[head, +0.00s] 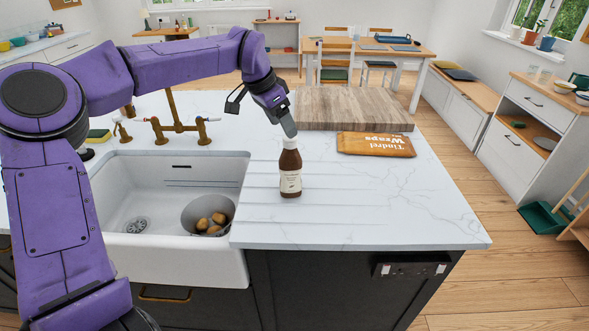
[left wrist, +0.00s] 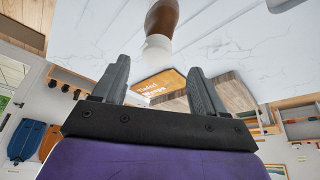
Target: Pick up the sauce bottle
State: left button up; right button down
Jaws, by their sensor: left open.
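The sauce bottle (head: 290,172) is brown with a white cap and a pale label. It stands upright on the white marble worktop, just right of the sink. In the left wrist view the bottle (left wrist: 162,25) shows at the top, its white cap toward the gap between my fingers. My left gripper (head: 288,128) is open, above and behind the bottle's cap in the head view. In the left wrist view the open fingers of my left gripper (left wrist: 157,88) have nothing between them. My right gripper is in neither view.
A white sink (head: 165,220) with a bowl of potatoes (head: 208,214) lies left of the bottle. An orange wraps packet (head: 375,144) and a wooden board (head: 355,108) lie behind and right. A brass tap (head: 177,126) stands behind the sink. The worktop's front right is clear.

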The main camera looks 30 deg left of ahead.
pick_arm(q)
jog(key=shift+d+f+p, duration=0.2)
jog(key=shift+f+p, duration=0.2)
jog(key=shift+f, duration=0.3)
jog(key=p, duration=0.3)
send_over(291, 169)
jog(key=w+a, duration=0.1)
jog(key=w, duration=0.1)
jog(key=f, duration=0.4)
jog(key=shift+s+a, duration=0.1)
jog(key=shift+a, duration=0.1)
jog(key=shift+f+b, duration=0.3)
jog(key=shift+f, duration=0.2)
jog(key=shift+r, duration=0.1)
jog(key=c, duration=0.4)
grip_shut()
